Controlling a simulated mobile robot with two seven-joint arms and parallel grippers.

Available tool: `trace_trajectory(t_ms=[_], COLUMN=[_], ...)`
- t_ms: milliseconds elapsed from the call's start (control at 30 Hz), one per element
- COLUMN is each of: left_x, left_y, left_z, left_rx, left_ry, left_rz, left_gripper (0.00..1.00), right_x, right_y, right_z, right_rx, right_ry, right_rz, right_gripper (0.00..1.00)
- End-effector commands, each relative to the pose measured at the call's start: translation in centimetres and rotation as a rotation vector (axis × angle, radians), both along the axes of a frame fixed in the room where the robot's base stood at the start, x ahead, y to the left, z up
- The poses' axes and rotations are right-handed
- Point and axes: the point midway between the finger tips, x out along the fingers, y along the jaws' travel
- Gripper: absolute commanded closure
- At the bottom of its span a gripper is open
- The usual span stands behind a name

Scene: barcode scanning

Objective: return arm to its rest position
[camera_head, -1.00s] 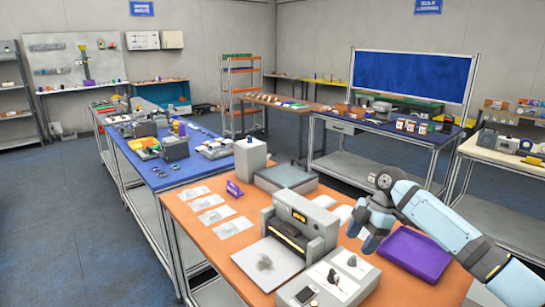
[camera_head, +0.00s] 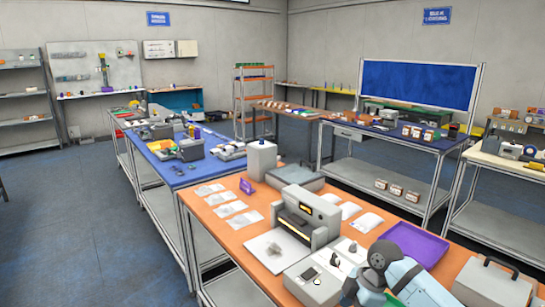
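My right arm (camera_head: 410,280) comes in at the bottom edge, right of centre, with its round dark joint and light-blue link in front of the orange table (camera_head: 235,262). My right gripper (camera_head: 362,291) shows only in part at the bottom edge, beside a grey box with small items. Its fingertips are not clear, and I see nothing held. My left arm and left gripper are not in view.
An empty-looking purple tray (camera_head: 418,240) lies behind my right arm. A grey machine (camera_head: 308,215) stands left of it, and a grey case with a handle (camera_head: 490,284) sits to the right. White packets (camera_head: 232,208) lie along the table's left side. Open floor (camera_head: 70,240) is at left.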

Motion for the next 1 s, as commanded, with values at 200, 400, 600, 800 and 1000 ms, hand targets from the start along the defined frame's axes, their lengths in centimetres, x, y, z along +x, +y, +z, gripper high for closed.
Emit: trace_trajectory(t_ms=[200, 400, 600, 800, 1000], left_x=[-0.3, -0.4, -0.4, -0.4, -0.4], left_y=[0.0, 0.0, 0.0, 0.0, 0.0], left_z=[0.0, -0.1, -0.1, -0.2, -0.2], left_rx=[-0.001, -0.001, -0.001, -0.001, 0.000], left_ry=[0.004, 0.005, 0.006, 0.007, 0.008], left_rz=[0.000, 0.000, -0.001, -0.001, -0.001], left_gripper=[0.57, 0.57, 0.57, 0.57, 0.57], right_x=[-8.5, -16.0, -23.0, -27.7, -31.4], right_y=[2.7, 2.3, -0.5, -3.4, -6.0], right_z=[-5.0, -7.0, -7.2, -6.4, -5.3], right_rx=[0.012, 0.018, 0.001, -0.032, -0.071], right_ry=[0.011, 0.017, 0.020, 0.009, -0.009], right_rz=[-0.255, -0.573, -0.927, -1.183, -1.375], right_gripper=[0.40, 0.40, 0.40, 0.40, 0.40])
